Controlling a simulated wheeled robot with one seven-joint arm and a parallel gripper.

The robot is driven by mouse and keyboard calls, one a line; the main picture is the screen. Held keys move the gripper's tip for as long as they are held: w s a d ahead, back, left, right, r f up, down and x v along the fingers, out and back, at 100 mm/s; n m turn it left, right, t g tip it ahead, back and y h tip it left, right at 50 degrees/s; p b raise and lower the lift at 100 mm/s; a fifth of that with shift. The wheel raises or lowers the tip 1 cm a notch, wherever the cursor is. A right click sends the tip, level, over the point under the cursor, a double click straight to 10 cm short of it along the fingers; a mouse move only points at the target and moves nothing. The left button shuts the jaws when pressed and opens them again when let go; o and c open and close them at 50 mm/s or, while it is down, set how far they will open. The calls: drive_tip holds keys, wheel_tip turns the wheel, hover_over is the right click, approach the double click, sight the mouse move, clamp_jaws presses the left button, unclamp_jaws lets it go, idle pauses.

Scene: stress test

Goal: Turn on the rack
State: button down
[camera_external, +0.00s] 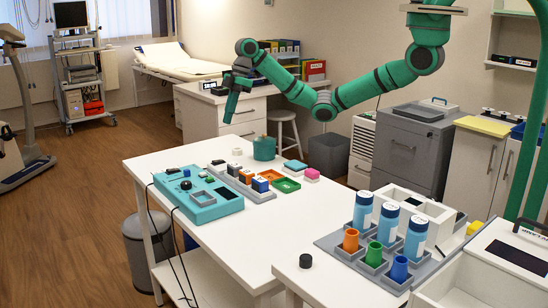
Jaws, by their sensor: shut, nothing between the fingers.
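A wheeled equipment rack (78,49) stands by the window at the far left, with a monitor (71,15) on top and devices on its shelves. The screen looks dark. Any switch or light on the rack is too small to make out. My green-and-black arm comes down from the upper right. My gripper (230,117) points down, shut and empty, above the far part of the white table. It is well to the right of the rack in the picture and appears apart from everything.
The white table (240,238) holds a teal box with controls (205,205), a grey tray of coloured blocks and a teal cylinder (264,149). A grey rack with blue bottles (388,222) and coloured cups stands at right. Open wooden floor (80,180) lies at left.

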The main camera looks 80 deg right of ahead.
sight(215, 161)
drive_tip(key=shift+w, duration=0.1)
drive_tip(key=shift+w+a+r, duration=0.15)
drive_tip(key=shift+w+a, duration=0.35)
drive_tip(key=x, duration=1.3)
drive_tip(key=shift+s+d+f, duration=0.15)
drive_tip(key=shift+s+f, duration=0.05)
drive_tip(key=shift+f, duration=0.35)
